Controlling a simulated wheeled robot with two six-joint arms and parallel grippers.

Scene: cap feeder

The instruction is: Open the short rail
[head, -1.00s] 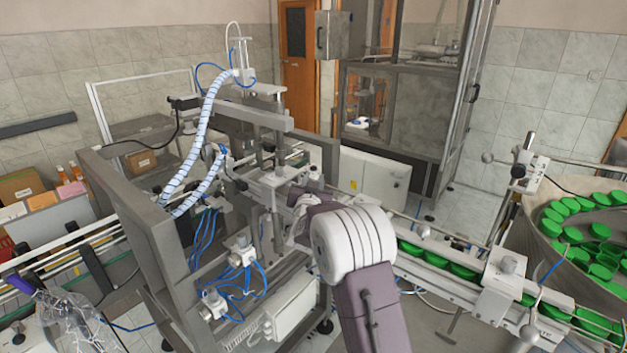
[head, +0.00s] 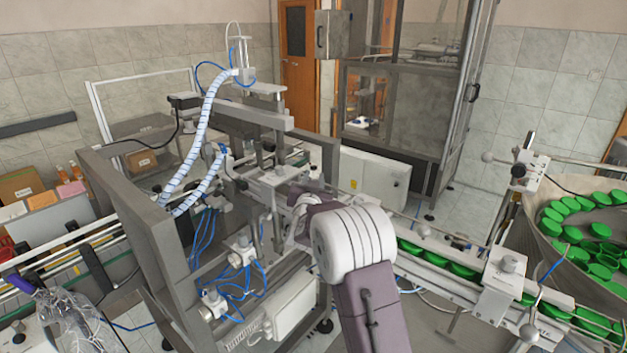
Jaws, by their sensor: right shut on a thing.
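The cap chute (head: 445,262) carries green caps down from the right toward the capping machine (head: 160,235). My right arm reaches up from the bottom middle, and its wrist covers the lower end of the chute. My right gripper (head: 300,215) is at the chute's end beside the machine head, shut on a part that my wrist mostly hides. That part seems to be the short rail, but its outline and angle cannot be made out. My left gripper is not clearly in view.
A bowl feeder (head: 545,245) full of green caps stands at the right. Blue hoses (head: 235,285) and a grey frame crowd the left of my arm. A grey cabinet (head: 400,125) stands behind. A clear plastic bag (head: 70,320) lies at the lower left.

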